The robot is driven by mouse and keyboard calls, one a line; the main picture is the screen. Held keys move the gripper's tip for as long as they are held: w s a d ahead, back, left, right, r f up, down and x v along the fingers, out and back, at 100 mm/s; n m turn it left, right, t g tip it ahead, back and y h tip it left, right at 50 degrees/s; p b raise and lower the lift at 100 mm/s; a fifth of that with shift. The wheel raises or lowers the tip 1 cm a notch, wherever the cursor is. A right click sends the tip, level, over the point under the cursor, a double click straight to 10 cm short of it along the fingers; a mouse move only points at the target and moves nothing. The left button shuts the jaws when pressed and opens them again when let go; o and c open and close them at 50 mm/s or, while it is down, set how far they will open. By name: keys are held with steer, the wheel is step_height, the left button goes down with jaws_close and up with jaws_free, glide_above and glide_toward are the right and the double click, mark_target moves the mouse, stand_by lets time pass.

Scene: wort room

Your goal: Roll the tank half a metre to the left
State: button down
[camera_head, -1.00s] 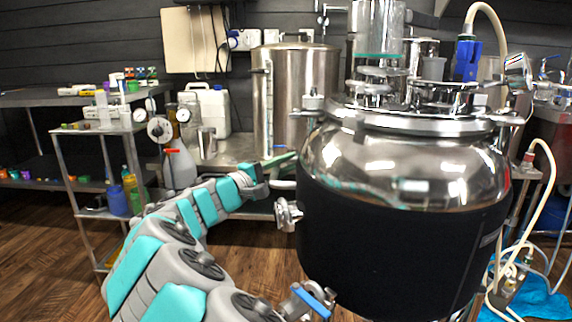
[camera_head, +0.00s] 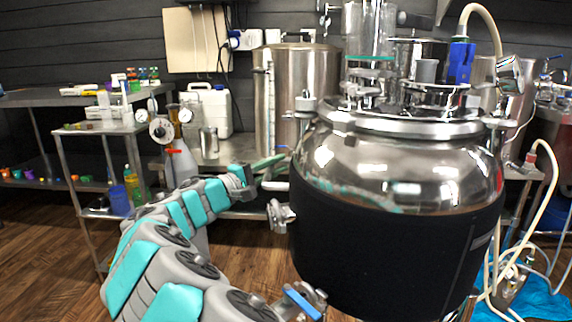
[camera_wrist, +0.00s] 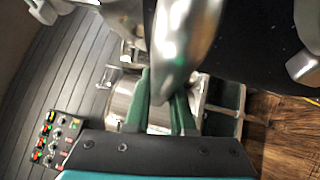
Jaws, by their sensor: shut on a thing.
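The tank (camera_head: 395,245) is a large rounded steel vessel with a black jacket and a steel lid, upright at the right of the head view. Its wheels are out of view. My gripper (camera_head: 268,163) is at the tank's left side, just below the lid rim. In the wrist view, my gripper's green fingers (camera_wrist: 162,108) are on either side of a shiny metal part (camera_wrist: 185,40) that appears to belong to the tank, and are shut on it. The exact contact is partly hidden by this part.
A steel shelf cart (camera_head: 98,133) with small bottles stands at the left. A tall steel kettle (camera_head: 300,90) and a white jug (camera_head: 210,108) stand on a bench behind. Hoses (camera_head: 548,200) and a blue cloth (camera_head: 535,300) are at the right. Wood floor (camera_head: 45,240) shows at the left.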

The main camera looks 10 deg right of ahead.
steer(key=shift+w+a+r, duration=0.1)
steer(key=shift+a, duration=0.35)
steer(key=c, duration=0.8)
jaws_free()
steer(key=shift+d, duration=0.25)
steer(key=shift+o, duration=0.2)
steer(key=shift+a, duration=0.1)
steer(key=v, duration=0.7)
steer(key=shift+s+a, duration=0.25)
steer(key=shift+s, duration=0.05)
